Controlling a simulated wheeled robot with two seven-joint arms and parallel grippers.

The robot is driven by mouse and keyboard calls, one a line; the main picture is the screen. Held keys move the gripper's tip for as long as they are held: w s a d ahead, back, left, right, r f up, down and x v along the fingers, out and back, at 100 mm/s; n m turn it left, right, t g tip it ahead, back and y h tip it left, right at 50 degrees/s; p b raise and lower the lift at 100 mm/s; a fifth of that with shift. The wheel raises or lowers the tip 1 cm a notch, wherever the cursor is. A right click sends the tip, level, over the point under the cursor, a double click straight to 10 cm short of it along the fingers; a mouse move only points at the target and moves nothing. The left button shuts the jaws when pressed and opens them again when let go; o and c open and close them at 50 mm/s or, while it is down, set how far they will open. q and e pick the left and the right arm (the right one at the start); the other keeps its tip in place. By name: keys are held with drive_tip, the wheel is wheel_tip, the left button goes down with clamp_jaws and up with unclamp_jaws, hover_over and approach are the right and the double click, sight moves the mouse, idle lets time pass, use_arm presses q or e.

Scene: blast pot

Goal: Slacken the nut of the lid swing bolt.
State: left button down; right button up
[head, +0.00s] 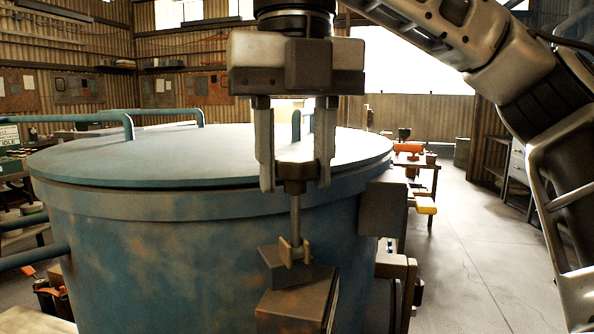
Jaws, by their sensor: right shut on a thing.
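The large blue blast pot (160,260) stands in front of me with its flat round lid (200,155) down on it. The lid swing bolt (296,215) stands upright at the pot's near side, its lower end in a bracket (292,250). A dark nut (297,172) sits at the bolt's top, near the lid rim. My right gripper (295,178) points down from above and is shut on the nut, one finger on each side. The nut's far side is hidden. My left gripper is not in view.
A brown block (295,303) projects below the bolt's bracket. A box (383,220) is on the pot's right side, with a yellow-ended part (425,205) beyond it. Blue pipes (90,118) rise at the lid's left. Open floor (480,260) lies to the right.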

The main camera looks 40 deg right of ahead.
sight(295, 158)
drive_tip(key=shift+n, duration=1.1)
drive_tip(key=o, duration=1.1)
wheel_tip(295, 158, up, 6)
drive_tip(key=p, duration=0.3)
drive_tip(key=shift+f, duration=0.2)
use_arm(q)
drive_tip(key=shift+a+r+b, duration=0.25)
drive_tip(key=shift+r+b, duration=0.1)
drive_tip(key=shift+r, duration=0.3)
use_arm(e)
wheel_tip(295, 158, up, 6)
drive_tip(key=shift+r, duration=0.15)
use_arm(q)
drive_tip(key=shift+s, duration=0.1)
